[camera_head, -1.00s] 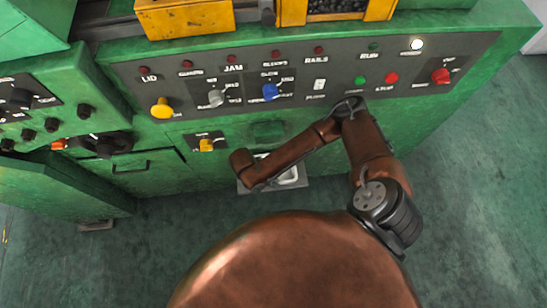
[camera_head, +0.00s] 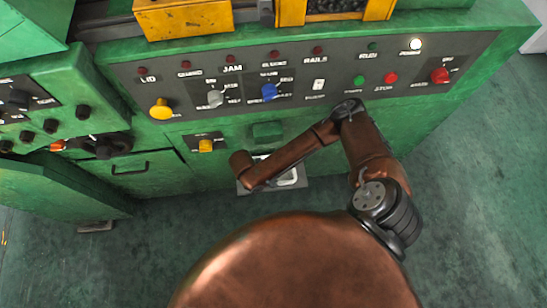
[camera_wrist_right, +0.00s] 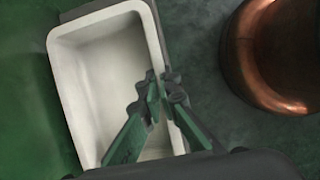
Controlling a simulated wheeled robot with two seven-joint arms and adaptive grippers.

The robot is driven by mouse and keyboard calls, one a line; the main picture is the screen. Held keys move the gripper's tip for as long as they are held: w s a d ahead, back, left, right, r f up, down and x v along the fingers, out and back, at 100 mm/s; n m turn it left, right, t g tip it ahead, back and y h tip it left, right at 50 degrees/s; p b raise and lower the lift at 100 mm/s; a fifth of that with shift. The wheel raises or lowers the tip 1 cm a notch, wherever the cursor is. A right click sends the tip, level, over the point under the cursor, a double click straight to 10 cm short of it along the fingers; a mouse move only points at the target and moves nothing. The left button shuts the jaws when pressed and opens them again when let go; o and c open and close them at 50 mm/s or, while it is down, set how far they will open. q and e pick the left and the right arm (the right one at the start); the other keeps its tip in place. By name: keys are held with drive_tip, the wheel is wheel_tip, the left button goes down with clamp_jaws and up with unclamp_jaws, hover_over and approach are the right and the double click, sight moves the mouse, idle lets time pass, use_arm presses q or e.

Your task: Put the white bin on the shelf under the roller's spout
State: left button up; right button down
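The white bin (camera_head: 289,178) is at the foot of the green machine, at a grey shelf (camera_head: 243,190), partly hidden by my right arm. In the right wrist view the white bin (camera_wrist_right: 100,85) looks empty, with grey shelf edges around it. My right gripper (camera_wrist_right: 161,88) is at the bin's right wall, one finger inside and one outside, close together on the rim. In the head view that gripper is hidden beneath my forearm. A green protruding block (camera_head: 268,131), possibly the spout, is above the shelf. My left gripper is not in view.
The control panel (camera_head: 335,90) with knobs, buttons and lamps slopes above the shelf, close to my right arm. Green floor (camera_head: 480,210) is clear at right.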

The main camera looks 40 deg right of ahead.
drive_tip(key=c, duration=2.7)
unclamp_jaws()
drive_tip(key=shift+f, duration=0.1)
drive_tip(key=o, duration=0.5)
drive_tip(key=shift+o, duration=0.6)
drive_tip(key=shift+a+r, duration=0.1)
drive_tip(key=shift+r, duration=0.1)
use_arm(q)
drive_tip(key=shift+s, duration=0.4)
use_arm(e)
drive_tip(key=v, duration=1.1)
drive_tip(key=shift+r, duration=0.3)
